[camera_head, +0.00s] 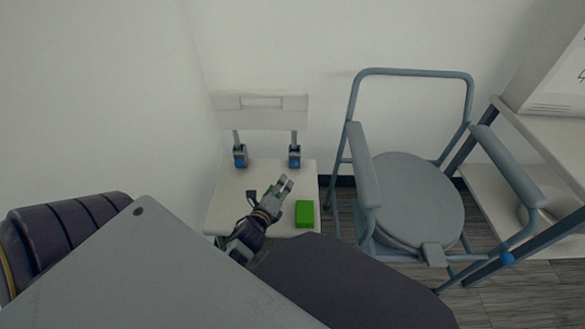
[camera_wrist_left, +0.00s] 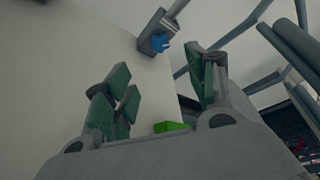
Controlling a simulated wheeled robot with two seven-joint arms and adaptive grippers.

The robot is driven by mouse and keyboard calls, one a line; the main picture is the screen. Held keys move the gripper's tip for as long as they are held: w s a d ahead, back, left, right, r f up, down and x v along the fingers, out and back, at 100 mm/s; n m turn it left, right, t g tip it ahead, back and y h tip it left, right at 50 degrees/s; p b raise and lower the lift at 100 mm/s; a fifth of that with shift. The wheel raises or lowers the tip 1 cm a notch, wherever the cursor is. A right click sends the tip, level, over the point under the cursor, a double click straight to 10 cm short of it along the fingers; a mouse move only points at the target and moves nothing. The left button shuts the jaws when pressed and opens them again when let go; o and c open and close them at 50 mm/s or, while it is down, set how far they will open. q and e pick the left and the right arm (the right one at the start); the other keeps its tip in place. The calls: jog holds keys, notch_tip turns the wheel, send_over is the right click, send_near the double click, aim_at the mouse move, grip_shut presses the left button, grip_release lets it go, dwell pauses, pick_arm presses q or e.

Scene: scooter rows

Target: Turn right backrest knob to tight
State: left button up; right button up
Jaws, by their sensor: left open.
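A white chair has a backrest (camera_head: 260,108) on two grey brackets, each with a blue knob. The right backrest knob (camera_head: 294,162) sits at the foot of the right bracket; the left one (camera_head: 239,160) is at the other bracket. My left gripper (camera_head: 269,190) is over the white seat (camera_head: 230,190), in front of and to the left of the right knob. In the left wrist view its fingers (camera_wrist_left: 160,68) are spread with nothing between them. A blue knob (camera_wrist_left: 161,42) on its bracket shows beyond the fingertips, apart from them. The knob's turn angle is too small to read.
A green box (camera_head: 305,214) lies on the seat's right front, beside my left gripper; it also shows in the wrist view (camera_wrist_left: 172,127). A grey-blue commode chair (camera_head: 415,195) stands close on the right, with a shelf (camera_head: 545,145) beyond. A wall is behind.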

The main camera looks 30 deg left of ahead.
aim_at(294, 165)
pick_arm(q)
jog(key=shift+b+x, duration=0.35)
jog(key=shift+x, duration=0.85)
jog(key=shift+b+x, duration=1.45)
jog(key=shift+x, duration=2.65)
jog(key=shift+b+x, duration=0.5)
jog(key=shift+x, duration=0.85)
pick_arm(e)
jog(key=shift+t+y, duration=0.3)
jog(key=shift+y, duration=0.1)
jog(key=shift+w+a+f, duration=0.1)
jog(key=shift+a+f, duration=0.05)
jog(key=shift+f, duration=0.6)
jog(key=shift+w+a+f, duration=0.15)
jog(key=shift+a+f, duration=0.05)
jog(key=shift+f, duration=0.5)
jog(key=shift+w+a+f, duration=0.1)
jog(key=shift+a+f, duration=0.05)
jog(key=shift+f, duration=0.6)
pick_arm(q)
jog(key=shift+c, duration=0.3)
jog(key=c, duration=1)
pick_arm(e)
jog(key=shift+s, duration=0.25)
